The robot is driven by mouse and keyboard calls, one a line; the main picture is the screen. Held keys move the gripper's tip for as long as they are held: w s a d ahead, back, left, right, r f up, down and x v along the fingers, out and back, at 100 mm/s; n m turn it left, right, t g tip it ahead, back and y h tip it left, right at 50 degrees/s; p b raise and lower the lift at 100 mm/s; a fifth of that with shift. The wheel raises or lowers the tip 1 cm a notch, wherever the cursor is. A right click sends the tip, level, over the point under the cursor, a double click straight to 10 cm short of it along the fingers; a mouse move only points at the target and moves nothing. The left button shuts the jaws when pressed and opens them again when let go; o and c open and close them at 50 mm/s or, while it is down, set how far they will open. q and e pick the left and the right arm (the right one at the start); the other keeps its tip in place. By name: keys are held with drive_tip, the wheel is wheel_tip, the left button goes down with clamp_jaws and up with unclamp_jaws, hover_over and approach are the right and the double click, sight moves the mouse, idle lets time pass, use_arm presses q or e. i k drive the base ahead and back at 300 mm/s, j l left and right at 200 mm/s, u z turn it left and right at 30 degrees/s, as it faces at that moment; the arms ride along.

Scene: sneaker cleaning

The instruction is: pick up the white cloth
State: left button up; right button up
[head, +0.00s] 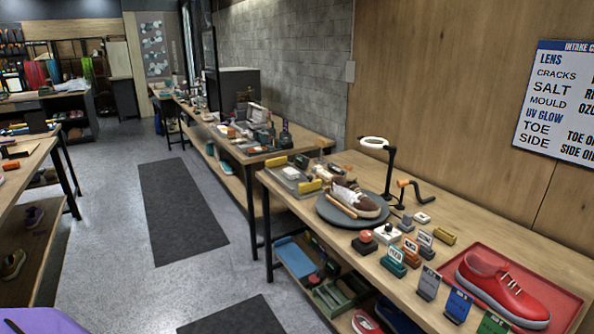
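I cannot pick out a white cloth for certain. A small white item (422,217) lies on the right workbench (408,282), too small to tell whether it is cloth. A brown and white sneaker (362,203) rests on a dark round turntable (338,214) on the same bench, with pale parts on it that I cannot make out. Neither of my grippers is in view.
A red sneaker (502,284) sits in a red tray (560,300) at the bench's near end. Several small labelled blocks stand before it. A ring lamp (374,143) rises behind the turntable. The grey floor with dark mats (183,208) is clear between the benches.

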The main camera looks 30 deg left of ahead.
sight(291, 173)
drive_tip(key=i+j, duration=0.15)
drive_tip(key=j, duration=0.2)
drive_tip(key=i+j, duration=0.35)
drive_tip(key=j, duration=0.3)
drive_tip(key=i+j+z, duration=0.1)
drive_tip(key=j, duration=0.25)
drive_tip(key=i+j, duration=0.2)
drive_tip(key=j, duration=0.15)
drive_tip(key=i+j, duration=0.15)
drive_tip(key=j, duration=0.2)
